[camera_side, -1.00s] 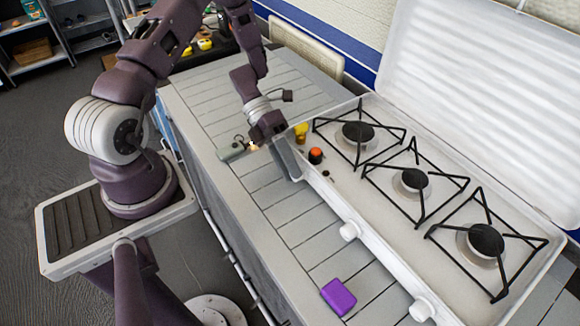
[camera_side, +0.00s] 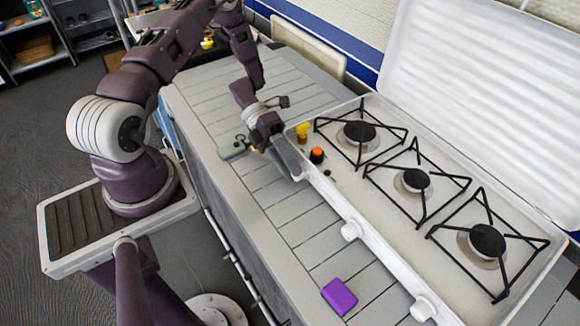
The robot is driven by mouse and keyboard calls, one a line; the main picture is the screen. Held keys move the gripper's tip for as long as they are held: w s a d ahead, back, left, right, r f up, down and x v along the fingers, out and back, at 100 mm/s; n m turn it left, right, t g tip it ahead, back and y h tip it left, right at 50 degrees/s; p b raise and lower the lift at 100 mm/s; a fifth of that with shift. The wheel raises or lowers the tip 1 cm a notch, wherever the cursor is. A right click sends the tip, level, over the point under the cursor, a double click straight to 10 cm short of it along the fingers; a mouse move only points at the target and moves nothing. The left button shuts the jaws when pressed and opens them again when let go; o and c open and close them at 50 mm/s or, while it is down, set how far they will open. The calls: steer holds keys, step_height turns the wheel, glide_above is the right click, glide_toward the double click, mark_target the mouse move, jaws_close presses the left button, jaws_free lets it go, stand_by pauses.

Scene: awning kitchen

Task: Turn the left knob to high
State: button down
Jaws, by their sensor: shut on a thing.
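The white three-burner stove (camera_side: 388,262) stands open on the counter. Two white knobs show on its front: a middle one (camera_side: 351,230) and a right one (camera_side: 423,308). My gripper (camera_side: 291,164) is at the left end of the stove's front, where the left knob sits in line with the other two. It is shut on the left knob. The knob itself is hidden behind my gripper, so its pointer and setting cannot be seen.
A purple block (camera_side: 339,297) lies on the slatted counter (camera_side: 290,207) in front of the stove. A small orange-topped dark item (camera_side: 317,155) and a yellow item (camera_side: 302,131) are at the stove's left end. The raised white lid (camera_side: 490,90) stands behind the burners.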

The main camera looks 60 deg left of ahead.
steer(key=c, duration=1.1)
jaws_free()
